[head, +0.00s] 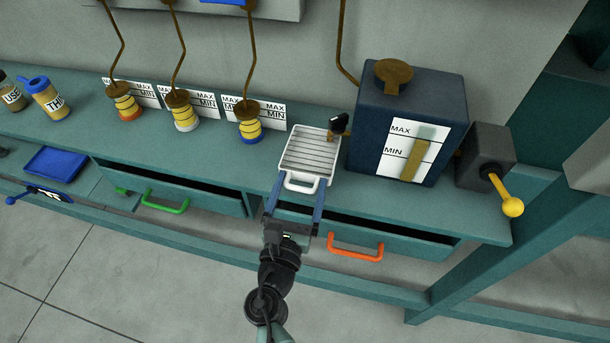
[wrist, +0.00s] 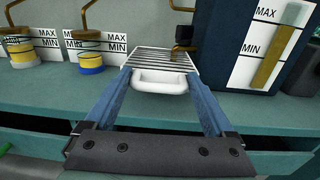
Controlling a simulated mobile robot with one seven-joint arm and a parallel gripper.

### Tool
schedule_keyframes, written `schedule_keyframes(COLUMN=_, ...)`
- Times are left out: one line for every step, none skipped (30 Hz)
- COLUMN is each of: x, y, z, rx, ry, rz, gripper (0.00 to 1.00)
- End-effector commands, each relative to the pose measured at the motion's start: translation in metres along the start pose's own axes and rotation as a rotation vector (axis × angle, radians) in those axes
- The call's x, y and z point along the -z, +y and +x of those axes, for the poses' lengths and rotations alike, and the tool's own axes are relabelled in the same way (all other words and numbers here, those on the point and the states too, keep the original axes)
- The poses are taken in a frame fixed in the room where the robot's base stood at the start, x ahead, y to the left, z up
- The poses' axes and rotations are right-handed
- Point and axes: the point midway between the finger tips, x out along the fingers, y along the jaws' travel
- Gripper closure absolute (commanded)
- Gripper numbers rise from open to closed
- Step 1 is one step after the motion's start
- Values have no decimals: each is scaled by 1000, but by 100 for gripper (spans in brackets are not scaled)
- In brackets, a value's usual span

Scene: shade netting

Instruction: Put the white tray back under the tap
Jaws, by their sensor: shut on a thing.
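The white tray (head: 311,150) has a ribbed top and a loop handle at its front. It lies at the front part of the teal counter, left of the dark blue tank (head: 407,110). The brown tap (head: 340,126) with a black lever sticks out from the tank's left side, over the tray's right rear edge. My gripper (head: 301,188) is shut on the tray's handle from the front. In the wrist view the blue fingers (wrist: 160,82) sit at either side of the white handle, and the tray (wrist: 150,61) reaches back below the tap (wrist: 184,38).
Two open drawers, with a green handle (head: 166,203) and an orange handle (head: 355,248), jut out below the counter. Several yellow-banded bottles (head: 183,112) stand to the left. A blue tray (head: 56,164) lies farther left. A yellow-knobbed lever (head: 511,207) is at the right.

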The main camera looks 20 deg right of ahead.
Motion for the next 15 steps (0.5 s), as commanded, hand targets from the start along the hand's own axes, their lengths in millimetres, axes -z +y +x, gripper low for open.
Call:
schedule_keyframes(x=-2, y=0, z=12, rx=3, ry=-3, rz=1, gripper=100)
schedule_keyframes(x=-2, y=0, z=17, rx=2, ry=-3, rz=1, gripper=100)
schedule_keyframes(x=-1, y=0, z=22, rx=0, ry=-2, rz=0, gripper=100)
schedule_keyframes(x=-1, y=0, z=26, rx=0, ry=-2, rz=1, gripper=100)
schedule_keyframes(x=0, y=0, z=28, rx=0, ry=-2, rz=0, gripper=100)
schedule_keyframes(x=0, y=0, z=31, rx=0, ry=-1, rz=0, gripper=100)
schedule_keyframes(x=0, y=0, z=32, rx=0, ry=-1, rz=0, gripper=100)
schedule_keyframes(x=0, y=0, z=34, rx=0, ry=-2, rz=1, gripper=100)
schedule_keyframes(x=0, y=0, z=38, rx=1, ry=-2, rz=1, gripper=100)
schedule_keyframes(x=0, y=0, z=42, rx=1, ry=-2, rz=1, gripper=100)
schedule_keyframes(x=5, y=0, z=43, rx=0, ry=0, rz=0, gripper=100)
schedule_keyframes(x=16, y=0, z=42, rx=0, ry=2, rz=-2, gripper=100)
schedule_keyframes(x=21, y=0, z=41, rx=0, ry=2, rz=-3, gripper=100)
schedule_keyframes(x=25, y=0, z=41, rx=0, ry=2, rz=-2, gripper=100)
schedule_keyframes(x=30, y=0, z=41, rx=1, ry=1, rz=-1, gripper=100)
